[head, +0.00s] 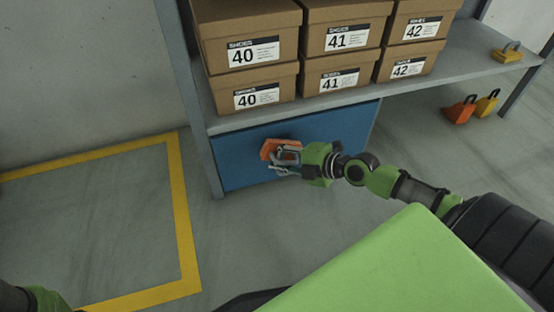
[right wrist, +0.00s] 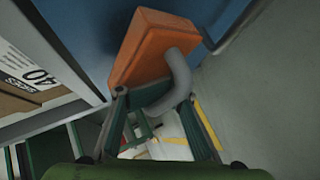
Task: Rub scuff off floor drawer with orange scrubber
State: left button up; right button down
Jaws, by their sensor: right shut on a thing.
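The blue floor drawer (head: 335,140) is under the shelf in the head view, and its front fills the top of the right wrist view (right wrist: 85,25). My right gripper (head: 286,160) is in front of the drawer's left half, shut on the orange scrubber (head: 270,147). In the right wrist view, the scrubber (right wrist: 150,45) is an orange block with a curved grey handle, and my right gripper's fingers (right wrist: 152,103) are at that handle. The block is at or very near the drawer front; I cannot tell whether it touches. I see no scuff on the visible blue. My left gripper is out of view.
Shoe boxes (head: 262,82) marked 40, 41 and 42 stand stacked on the grey shelf (head: 225,122) above. A yellow handled block (head: 507,55) is on the shelf's right end. An orange one (head: 459,112) and a yellow one (head: 485,107) are on the floor. Floor at left is clear.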

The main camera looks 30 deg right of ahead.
jog(key=shift+w+d+b, duration=0.25)
jog(key=shift+w+b, duration=0.55)
jog(key=shift+w, duration=0.15)
jog(key=shift+s+d+f+b, duration=0.25)
jog(key=shift+d+b, duration=0.35)
jog(key=shift+b, duration=0.3)
jog(key=shift+s+d+b, duration=0.2)
jog(key=shift+d+b, duration=0.65)
jog(key=shift+b, duration=0.25)
jog(key=shift+s+d+r+b, duration=0.1)
jog(key=shift+d+r+b, duration=0.1)
jog(key=shift+d+b, duration=0.2)
jog(key=shift+s+d+f+b, duration=0.15)
jog(key=shift+d+f+b, duration=0.05)
jog(key=shift+d+b, duration=0.7)
jog(key=shift+d+r, duration=0.2)
jog(key=shift+s+d+r, duration=0.1)
jog(key=shift+d, duration=0.6)
